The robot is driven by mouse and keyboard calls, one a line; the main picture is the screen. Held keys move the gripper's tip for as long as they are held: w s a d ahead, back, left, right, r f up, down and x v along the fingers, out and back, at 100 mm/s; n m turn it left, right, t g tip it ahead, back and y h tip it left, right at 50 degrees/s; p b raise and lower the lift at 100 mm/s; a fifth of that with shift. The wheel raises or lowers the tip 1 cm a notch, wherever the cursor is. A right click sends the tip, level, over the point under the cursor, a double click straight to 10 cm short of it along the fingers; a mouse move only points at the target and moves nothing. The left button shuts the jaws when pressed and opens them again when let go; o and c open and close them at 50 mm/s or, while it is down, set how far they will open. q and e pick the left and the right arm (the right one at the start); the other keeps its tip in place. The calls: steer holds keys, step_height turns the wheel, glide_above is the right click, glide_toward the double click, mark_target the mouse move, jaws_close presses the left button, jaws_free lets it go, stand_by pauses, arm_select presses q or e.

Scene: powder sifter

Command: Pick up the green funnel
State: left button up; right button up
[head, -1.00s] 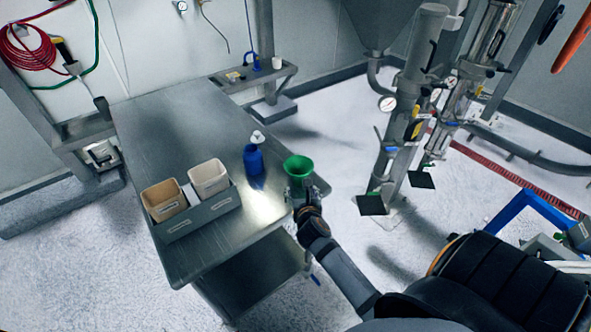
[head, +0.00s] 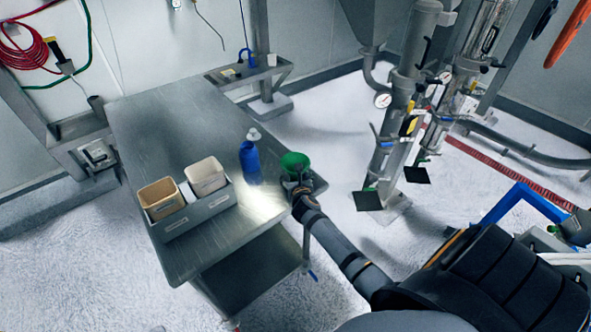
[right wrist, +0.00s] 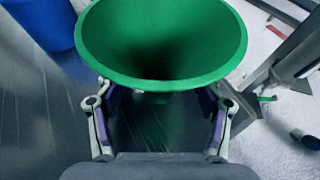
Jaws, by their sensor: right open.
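The green funnel (head: 295,163) is at the right edge of the steel table in the head view, wide mouth up. In the right wrist view the funnel (right wrist: 162,45) fills the upper middle. My right gripper (head: 294,183) is right at the funnel's near side. In the right wrist view the right gripper (right wrist: 158,120) is open, with one finger on each side below the funnel's rim. The funnel's lower stem is partly hidden under the cone, and I cannot tell whether the fingers touch it. My left gripper is not in view.
A blue bottle (head: 250,160) with a white top piece (head: 254,134) near it stands just left of the funnel. A grey tray (head: 198,213) with a tan bin (head: 161,198) and a white bin (head: 205,176) is further left. The table's (head: 165,115) far part is clear.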

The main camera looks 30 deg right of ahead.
steer(key=shift+w+d+f, duration=0.15)
steer(key=shift+w+f, duration=0.15)
steer(key=shift+w, duration=0.2)
steer(key=shift+s+r, duration=0.1)
steer(key=shift+c, duration=0.4)
steer(key=shift+c, duration=1.2)
steer(key=c, duration=1)
steer(key=shift+o, duration=0.2)
